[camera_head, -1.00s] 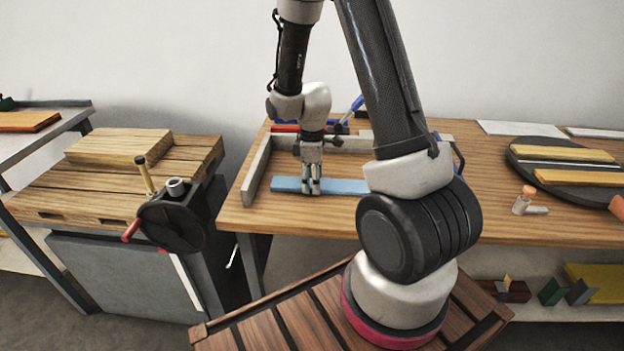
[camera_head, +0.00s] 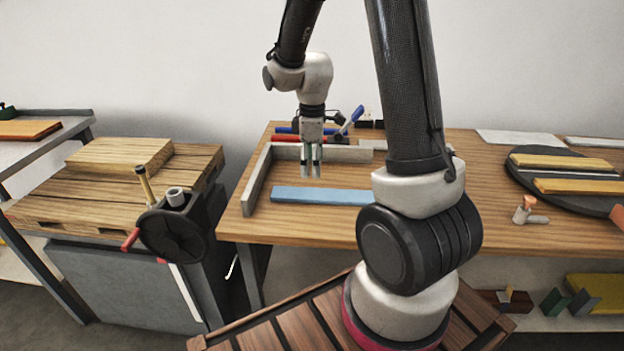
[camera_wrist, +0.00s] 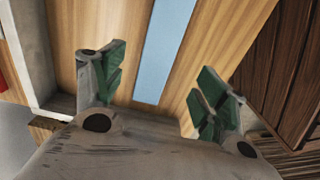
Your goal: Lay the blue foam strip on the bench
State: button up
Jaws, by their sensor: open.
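The blue foam strip (camera_head: 320,195) lies flat on the wooden bench (camera_head: 300,222), near its front edge. Its right end is hidden behind my arm in the head view. My gripper (camera_head: 311,176) is open and empty, above and a little behind the strip, pointing down. In the wrist view the strip (camera_wrist: 165,50) runs between and beyond the two green-padded fingertips of my gripper (camera_wrist: 158,90), apart from both.
A grey L-shaped fence (camera_head: 258,180) stands on the bench left of and behind the strip. Red and blue tools (camera_head: 300,138) lie behind it. A dark round board (camera_head: 530,172) with yellow strips is at right. A vise (camera_head: 175,228) is on the left worktable.

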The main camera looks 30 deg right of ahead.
jog(key=s+r+m+t, duration=0.1)
jog(key=s+r+m, duration=0.1)
jog(key=s+r, duration=0.2)
jog(key=s+r+m+t, duration=0.1)
jog(key=s+r+m, duration=0.2)
jog(key=r, duration=0.7)
jog(key=shift+s+r, duration=0.3)
jog(key=shift+s, duration=0.55)
jog(key=shift+o, duration=0.4)
jog(key=s+r+m+t, duration=0.2)
jog(key=s+r+m, duration=0.3)
jog(key=s, duration=0.6)
jog(key=shift+s+m, duration=0.35)
jog(key=shift+m, duration=0.15)
jog(key=n+g, duration=0.4)
jog(key=n, duration=0.6)
send_over(301, 193)
jog(key=f, duration=2.1)
jog(key=shift+s+d+f, duration=0.1)
jog(key=shift+s+f, duration=0.05)
jog(key=shift+s, duration=0.1)
jog(key=shift+w, duration=0.25)
jog(key=shift+f+n, duration=0.2)
jog(key=shift+n, duration=0.3)
notch_tip(301, 193, down, 7)
jog(key=shift+f, duration=0.2)
